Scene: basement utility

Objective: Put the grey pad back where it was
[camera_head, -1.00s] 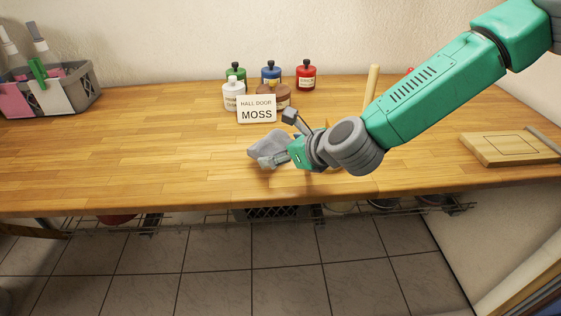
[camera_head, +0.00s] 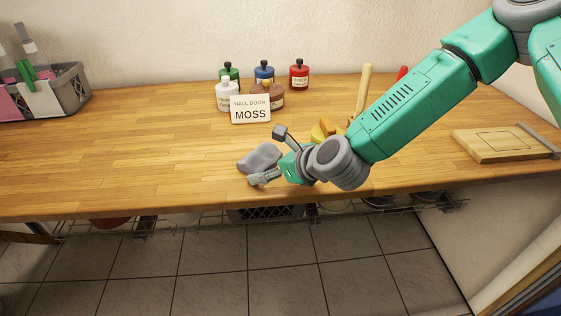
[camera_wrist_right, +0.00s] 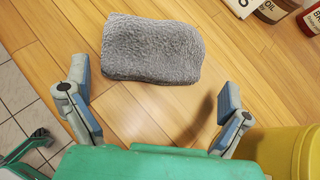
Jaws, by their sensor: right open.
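The grey pad (camera_head: 260,158) lies on the wooden counter, left of my right gripper in the head view. In the right wrist view the grey pad (camera_wrist_right: 152,50) is a fuzzy, folded-looking grey piece lying flat on the wood. My right gripper (camera_head: 268,157) is open and empty, its fingers spread apart near the pad. In the right wrist view the open fingers (camera_wrist_right: 155,95) stand either side, with the pad just beyond their tips and bare wood between.
A sign reading "HALL DOOR MOSS" (camera_head: 250,109) stands before several small paint bottles (camera_head: 299,75). A yellow item (camera_head: 322,131) is beside my right wrist; a yellow container (camera_wrist_right: 285,150) shows in the wrist view. A grey caddy (camera_head: 72,92) is far left, a wooden board (camera_head: 500,145) right. The counter's left middle is clear.

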